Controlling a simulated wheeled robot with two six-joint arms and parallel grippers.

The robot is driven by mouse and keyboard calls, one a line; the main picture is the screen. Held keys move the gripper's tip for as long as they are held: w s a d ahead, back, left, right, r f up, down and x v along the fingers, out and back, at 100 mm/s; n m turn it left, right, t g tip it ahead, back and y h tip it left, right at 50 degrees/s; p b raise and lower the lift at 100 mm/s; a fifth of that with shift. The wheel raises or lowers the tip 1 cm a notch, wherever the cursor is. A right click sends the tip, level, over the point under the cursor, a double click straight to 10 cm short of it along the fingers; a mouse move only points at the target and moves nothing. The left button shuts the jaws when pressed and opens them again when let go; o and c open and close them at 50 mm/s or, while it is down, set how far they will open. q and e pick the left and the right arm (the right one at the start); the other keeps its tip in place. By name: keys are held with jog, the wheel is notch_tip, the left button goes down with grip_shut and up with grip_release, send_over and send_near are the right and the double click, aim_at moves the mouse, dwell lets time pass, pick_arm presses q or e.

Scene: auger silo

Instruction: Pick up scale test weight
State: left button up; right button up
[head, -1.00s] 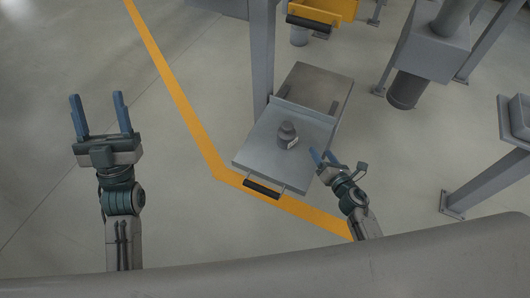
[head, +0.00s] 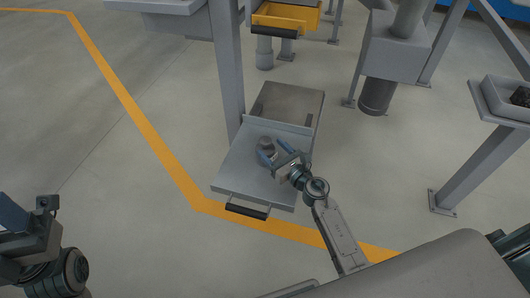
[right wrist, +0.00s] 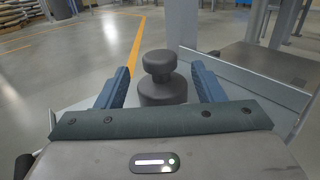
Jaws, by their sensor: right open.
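The scale test weight (head: 266,146) is a small dark grey knobbed cylinder standing upright on the grey tray (head: 235,178). It also shows in the right wrist view (right wrist: 161,80), with a round knob above a wider body. My right gripper (head: 272,150) is open, its two blue fingers pointing at the weight. In the right wrist view the weight stands between or just beyond the fingertips, with a gap visible on each side. My left gripper (head: 20,225) is partly cut off at the lower left of the head view, away from the tray; its finger opening is not clear.
The tray has a black front handle (head: 246,211) and a raised back edge. A grey post (head: 227,70) rises behind its left side. A yellow bin (head: 285,17) hangs at the back. A grey table (head: 505,105) stands at the right. Open floor lies to the left.

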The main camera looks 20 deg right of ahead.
aim_at(269, 144)
jog(key=x, duration=0.4)
jog(key=shift+w+r, duration=0.2)
jog(key=shift+r, duration=0.05)
jog(key=shift+c, duration=0.4)
grip_shut()
jog(key=shift+w+r, duration=0.1)
jog(key=shift+r, duration=0.1)
